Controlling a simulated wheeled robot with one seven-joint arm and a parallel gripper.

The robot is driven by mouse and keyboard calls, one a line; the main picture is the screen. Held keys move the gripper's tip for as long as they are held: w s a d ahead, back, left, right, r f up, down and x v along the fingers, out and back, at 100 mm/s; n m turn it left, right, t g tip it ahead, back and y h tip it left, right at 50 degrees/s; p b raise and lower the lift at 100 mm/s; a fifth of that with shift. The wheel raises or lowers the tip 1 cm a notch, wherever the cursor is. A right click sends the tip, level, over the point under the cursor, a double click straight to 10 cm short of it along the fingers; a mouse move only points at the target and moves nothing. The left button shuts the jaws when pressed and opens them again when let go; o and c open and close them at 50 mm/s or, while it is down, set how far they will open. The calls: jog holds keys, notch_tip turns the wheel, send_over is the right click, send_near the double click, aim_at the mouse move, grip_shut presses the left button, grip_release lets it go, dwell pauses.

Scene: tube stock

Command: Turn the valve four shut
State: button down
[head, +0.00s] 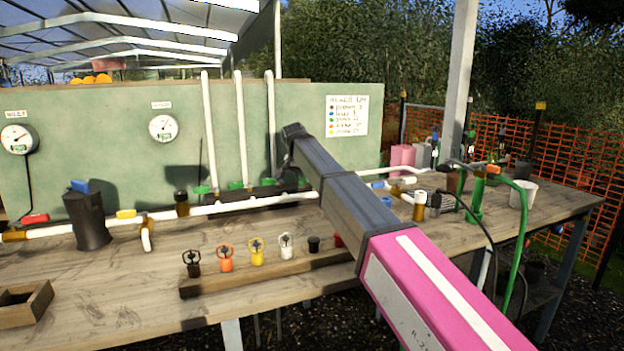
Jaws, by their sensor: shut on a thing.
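No valve number is legible, so I cannot tell which is valve four. Three green valve handles show at the feet of the white upright pipes: left (202,190), middle (236,185) and right (269,182). A red lever (35,218), a yellow lever (127,213) and a blue lever (80,186) are along the bench at left. A blue piece (387,201) shows right of my arm. My arm reaches from the lower right to the green back panel; its far end is near the right upright pipe. My gripper's jaws are hidden behind the arm, as is some of the pipework.
A wooden rack with coloured fittings, including an orange one (225,259), stands at the bench front. A dark cylinder (88,222) and an open wooden box (27,303) are at left. Two gauges hang on the panel (345,102). Hoses and a white pot (523,193) are at right.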

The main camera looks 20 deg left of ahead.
jog(key=a+m, duration=0.1)
jog(key=a+m+h, duration=0.1)
jog(key=m, duration=0.1)
jog(key=shift+w+m+g, duration=0.3)
jog(key=shift+w+a+m+g+h, duration=0.15)
jog(key=shift+w+a+m+h, duration=0.1)
jog(key=shift+m, duration=0.5)
jog(key=shift+w+a+m+g+h, duration=0.1)
jog(key=shift+a+m+g+h, duration=0.15)
jog(key=shift+m, duration=0.45)
jog(key=shift+w+a+m+g+h, duration=0.1)
jog(key=shift+w+a+m+h, duration=0.15)
jog(key=shift+m, duration=0.5)
jog(key=shift+d, duration=0.1)
jog(key=c, duration=1)
grip_release()
jog(key=shift+c, duration=0.2)
jog(key=v, duration=1.1)
